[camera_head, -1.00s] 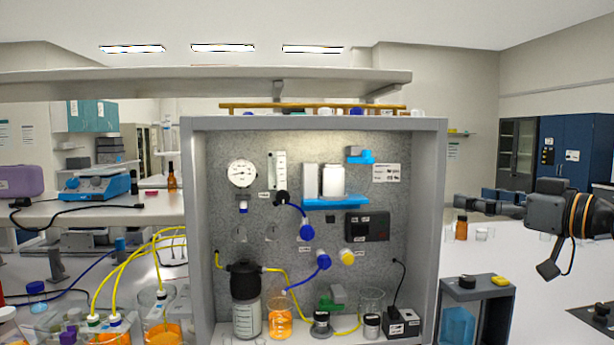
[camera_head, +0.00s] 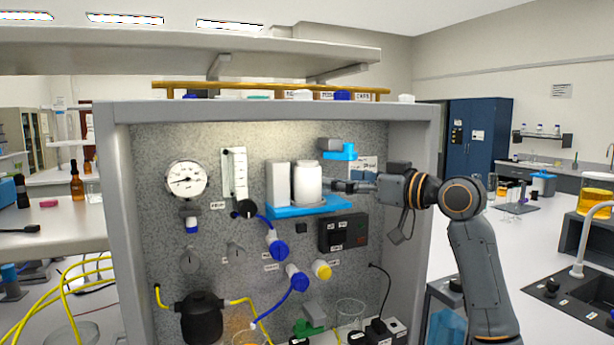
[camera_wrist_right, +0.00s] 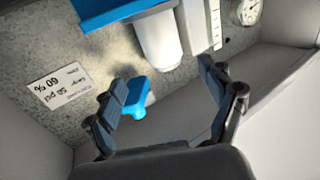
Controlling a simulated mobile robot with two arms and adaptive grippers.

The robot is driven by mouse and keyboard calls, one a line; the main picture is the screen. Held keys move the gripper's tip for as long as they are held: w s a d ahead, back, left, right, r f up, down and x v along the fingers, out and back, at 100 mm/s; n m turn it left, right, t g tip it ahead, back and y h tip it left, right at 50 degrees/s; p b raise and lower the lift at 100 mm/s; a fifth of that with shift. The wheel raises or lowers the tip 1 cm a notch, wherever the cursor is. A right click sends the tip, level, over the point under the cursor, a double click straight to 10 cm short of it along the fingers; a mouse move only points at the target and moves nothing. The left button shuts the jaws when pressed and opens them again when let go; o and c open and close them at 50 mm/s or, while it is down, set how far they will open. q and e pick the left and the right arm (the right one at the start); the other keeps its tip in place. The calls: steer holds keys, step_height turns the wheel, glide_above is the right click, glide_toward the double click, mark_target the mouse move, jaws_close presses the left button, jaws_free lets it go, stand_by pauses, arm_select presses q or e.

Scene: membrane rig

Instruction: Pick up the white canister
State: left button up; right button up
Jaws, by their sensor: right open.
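The white canister (camera_head: 307,181) stands upright on a blue shelf (camera_head: 310,207) on the panel, right of a white block (camera_head: 278,184). My right gripper (camera_head: 342,186) is open and empty, just right of the canister at about its mid-height, its fingers pointing left toward it. In the right wrist view the canister (camera_wrist_right: 158,38) appears upside down, hanging from the shelf (camera_wrist_right: 120,12). The open fingers of the right gripper (camera_wrist_right: 163,75) spread to either side below it in that picture; the canister is not clearly between them. My left gripper is not in view.
A blue fitting (camera_head: 342,152) juts from the panel above the gripper; it also shows in the wrist view (camera_wrist_right: 133,95). A dark control box (camera_head: 343,232) sits below the shelf. The grey frame's right wall (camera_head: 408,260) stands close to my right arm.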

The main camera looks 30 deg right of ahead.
mark_target(318, 177)
steer(key=x, duration=0.2)
steer(key=shift+w+a, duration=0.2)
steer(key=shift+w, duration=0.1)
steer(key=shift+w+a+p, duration=0.1)
steer(key=shift+w+p, duration=0.15)
steer(key=shift+p, duration=0.05)
steer(key=p+x, duration=0.2)
steer(key=x, duration=0.2)
steer(key=shift+a+f+p, duration=0.15)
steer(key=shift+p, duration=0.15)
steer(key=shift+w+a+f, duration=0.15)
steer(key=shift+w+a, duration=0.05)
steer(key=shift+w, duration=0.15)
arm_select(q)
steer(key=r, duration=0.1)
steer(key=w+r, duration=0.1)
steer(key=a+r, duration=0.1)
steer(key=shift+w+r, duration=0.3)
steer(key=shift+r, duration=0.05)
arm_select(e)
steer(key=shift+s+d, duration=0.1)
steer(key=shift+s, duration=0.05)
steer(key=shift+c, duration=0.2)
steer(key=c, duration=1.4)
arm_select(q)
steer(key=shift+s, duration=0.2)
